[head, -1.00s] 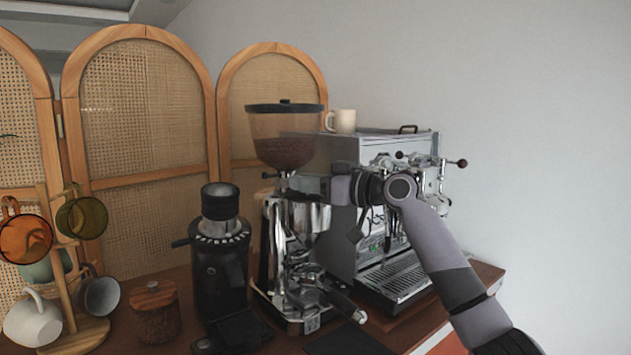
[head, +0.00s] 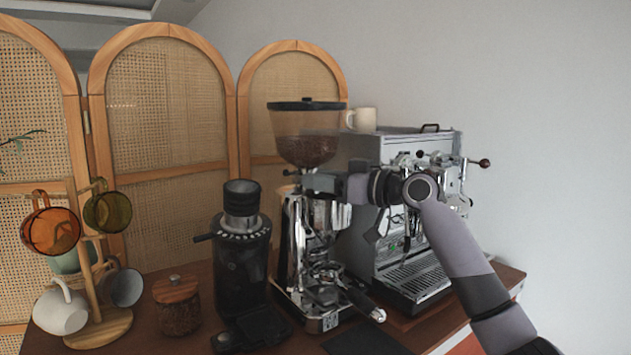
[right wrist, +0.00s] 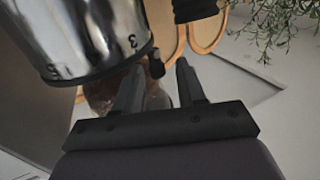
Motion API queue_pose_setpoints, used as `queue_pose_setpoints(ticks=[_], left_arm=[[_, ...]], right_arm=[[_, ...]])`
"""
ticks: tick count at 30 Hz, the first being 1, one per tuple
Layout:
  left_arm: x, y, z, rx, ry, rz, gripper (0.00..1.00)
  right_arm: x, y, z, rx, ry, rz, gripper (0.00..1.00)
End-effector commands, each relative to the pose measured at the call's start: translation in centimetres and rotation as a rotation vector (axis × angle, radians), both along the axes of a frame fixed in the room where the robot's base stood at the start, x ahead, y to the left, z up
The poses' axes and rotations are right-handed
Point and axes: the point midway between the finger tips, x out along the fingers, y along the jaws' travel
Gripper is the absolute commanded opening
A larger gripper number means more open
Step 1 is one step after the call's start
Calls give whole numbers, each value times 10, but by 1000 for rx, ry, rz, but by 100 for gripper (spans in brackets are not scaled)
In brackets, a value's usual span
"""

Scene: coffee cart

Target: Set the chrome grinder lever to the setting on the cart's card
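The chrome grinder (head: 298,235) stands mid-cart with a smoky bean hopper (head: 306,140) on top. In the right wrist view its polished body (right wrist: 95,35) fills the upper left, with a number 3 on its lower rim. A small dark knob, apparently the lever tip (right wrist: 156,67), sits by that rim between my fingertips. My right gripper (right wrist: 160,64) is open around it, with gaps at both sides. In the head view my right gripper (head: 318,183) is just below the hopper, its fingers hard to make out. I cannot make out the setting card. My left gripper is not in view.
A black grinder (head: 241,265) stands left of the chrome one. The espresso machine (head: 360,240) stands close behind on the right, a cream cup (head: 364,119) on top. A mug tree (head: 105,322) and lidded jar (head: 178,312) are at the left. A dark mat (head: 365,342) lies in front.

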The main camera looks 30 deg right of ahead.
Motion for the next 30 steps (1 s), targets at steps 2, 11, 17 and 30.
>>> queue_pose_setpoints(ticks=[2, 11, 17, 30], left_arm=[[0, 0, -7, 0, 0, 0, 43], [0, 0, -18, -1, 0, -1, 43], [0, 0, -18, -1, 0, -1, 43], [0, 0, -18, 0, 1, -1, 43]], right_arm=[[-12, -6, -3, -4, -1, -2, 40], [-45, -22, -1, 1, -3, 1, 40], [-49, -24, 1, 1, -2, 2, 40], [-49, -23, 1, 1, -3, 2, 40]])
